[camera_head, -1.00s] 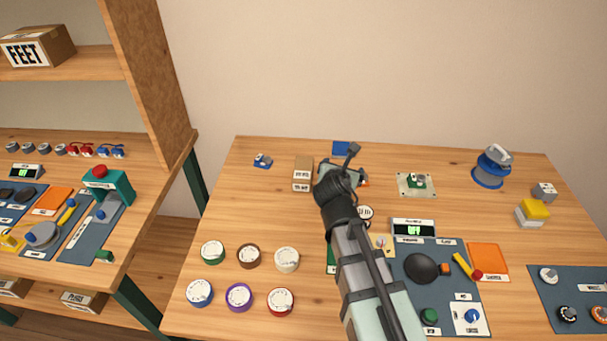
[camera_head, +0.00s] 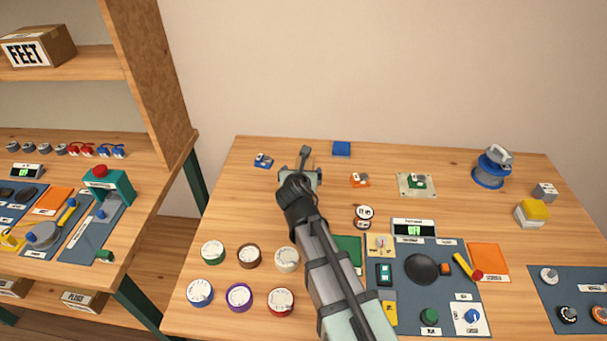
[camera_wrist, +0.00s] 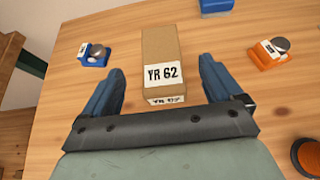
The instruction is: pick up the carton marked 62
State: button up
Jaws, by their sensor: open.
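The carton (camera_wrist: 161,45) is a brown box with white labels reading "YR 62" on its top and near end. It lies on the wooden table in the wrist view. My gripper (camera_wrist: 161,72) is open. Its two blue fingers show on either side of the carton's near part, apart from it in the picture. I cannot tell whether the fingertips are down at the carton's height. In the head view my gripper (camera_head: 300,178) is over the carton's place and hides most or all of it.
A blue block with a knob (camera_wrist: 94,53) lies left of the carton, and an orange one (camera_wrist: 269,53) lies right. A plain blue block (camera_head: 341,149) is at the back. Bare table surrounds the carton.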

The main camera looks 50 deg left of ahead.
jog(key=shift+f+x, duration=0.2)
jog(key=shift+x, duration=3.45)
jog(key=shift+d, duration=0.1)
jog(key=c, duration=1.2)
